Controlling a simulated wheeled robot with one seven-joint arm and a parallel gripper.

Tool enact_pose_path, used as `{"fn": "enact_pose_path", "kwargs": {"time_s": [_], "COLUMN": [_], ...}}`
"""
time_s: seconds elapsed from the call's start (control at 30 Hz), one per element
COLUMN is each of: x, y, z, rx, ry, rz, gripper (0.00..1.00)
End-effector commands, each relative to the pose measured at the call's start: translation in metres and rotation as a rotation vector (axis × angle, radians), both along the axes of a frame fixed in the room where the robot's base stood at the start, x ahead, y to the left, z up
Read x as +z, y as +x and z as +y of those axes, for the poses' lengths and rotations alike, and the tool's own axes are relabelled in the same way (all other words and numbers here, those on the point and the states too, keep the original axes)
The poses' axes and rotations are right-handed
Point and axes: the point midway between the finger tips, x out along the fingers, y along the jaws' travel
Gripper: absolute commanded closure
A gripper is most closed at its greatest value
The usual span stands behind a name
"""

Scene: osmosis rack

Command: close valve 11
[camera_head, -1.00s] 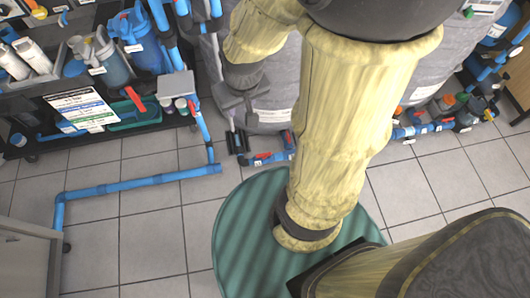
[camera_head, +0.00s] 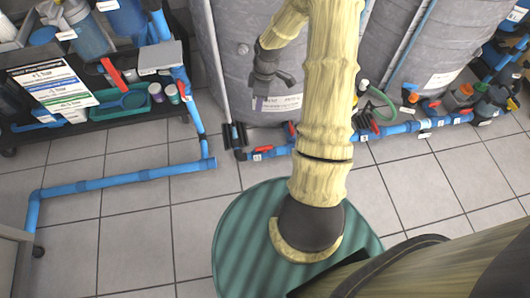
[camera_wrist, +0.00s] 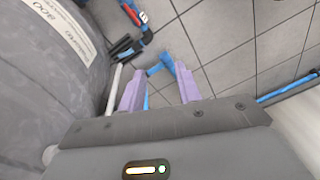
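Several red-handled valves show in the head view, and their labels are too small to read, so I cannot tell which is valve 11. One red handle (camera_head: 265,149) lies on the low blue pipe at the foot of the left grey tank, with another red handle (camera_head: 292,129) just right of it. A third red handle (camera_head: 113,72) is by the shelf. My gripper (camera_head: 260,101) is in front of the left tank, above the floor pipes. In the wrist view its two purple fingers (camera_wrist: 159,85) are apart with nothing held between them. A red handle (camera_wrist: 130,13) shows beyond them at the top.
The grey tank (camera_wrist: 40,85) is close on the left in the wrist view. A blue pipe (camera_head: 120,179) crosses the floor at left. More pipework (camera_head: 400,127) runs along the right tank. A green round lid-like surface (camera_head: 245,240) is below my arm. Tiled floor is open between.

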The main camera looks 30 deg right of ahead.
Motion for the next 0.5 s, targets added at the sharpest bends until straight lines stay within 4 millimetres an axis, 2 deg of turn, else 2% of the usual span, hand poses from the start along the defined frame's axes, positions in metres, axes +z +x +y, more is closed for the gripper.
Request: {"fn": "enact_pose_path", "kwargs": {"time_s": [0.03, 0.3, 0.4, 0.5], "x": [-0.042, -0.176, -0.213, -0.234], "y": [0.004, 0.021, 0.023, 0.023], "z": [-0.012, -0.069, -0.088, -0.1], "rx": [0.03, 0.234, 0.282, 0.312], "ry": [0.031, 0.162, 0.191, 0.206], "rz": [-0.005, -0.112, -0.161, -0.195], "gripper": [0.66, 0.66, 0.66, 0.66]}}
